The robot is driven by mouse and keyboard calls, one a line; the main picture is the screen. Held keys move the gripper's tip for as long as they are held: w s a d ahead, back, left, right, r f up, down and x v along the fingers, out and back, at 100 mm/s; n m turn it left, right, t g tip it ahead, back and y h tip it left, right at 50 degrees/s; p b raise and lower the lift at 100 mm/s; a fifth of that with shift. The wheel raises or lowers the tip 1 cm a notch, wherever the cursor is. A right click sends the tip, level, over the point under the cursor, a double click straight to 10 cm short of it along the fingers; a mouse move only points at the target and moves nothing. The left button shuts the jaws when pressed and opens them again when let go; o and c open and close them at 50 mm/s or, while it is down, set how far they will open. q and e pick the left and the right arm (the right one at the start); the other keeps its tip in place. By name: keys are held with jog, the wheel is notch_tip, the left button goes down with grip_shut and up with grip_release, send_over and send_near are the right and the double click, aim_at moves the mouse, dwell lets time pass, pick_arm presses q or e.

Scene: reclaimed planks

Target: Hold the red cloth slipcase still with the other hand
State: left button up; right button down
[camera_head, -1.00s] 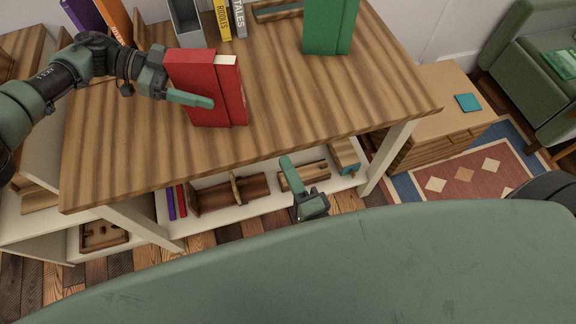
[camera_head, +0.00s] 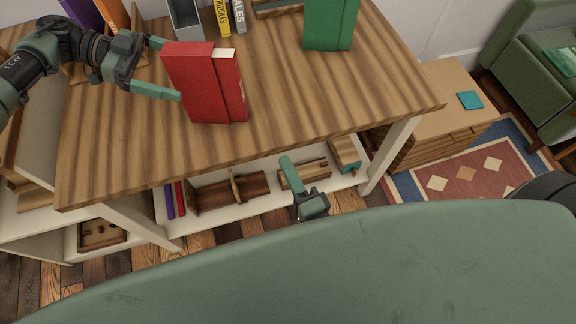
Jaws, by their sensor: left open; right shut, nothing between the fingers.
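The red cloth slipcase (camera_head: 197,84) stands upright on the wooden table (camera_head: 285,95), with a red book whose pale page edges (camera_head: 224,53) show at its top right. My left gripper (camera_head: 170,70) is open at the slipcase's left side. Its fingers are spread, one near the upper left edge and one in front of the lower left edge; I cannot tell whether they touch it. My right gripper (camera_head: 290,170) is shut and empty, below the table's front edge and well away from the slipcase.
A green upright case (camera_head: 330,25) stands at the table's back right. Yellow and grey books (camera_head: 222,18) stand at the back, beside a grey box (camera_head: 186,18). A lower shelf (camera_head: 250,203) holds wooden items. The table's middle and right are clear.

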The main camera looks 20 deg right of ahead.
pick_arm(q)
jog(key=v, duration=0.7)
jog(key=shift+a, duration=0.2)
jog(key=shift+r, duration=0.1)
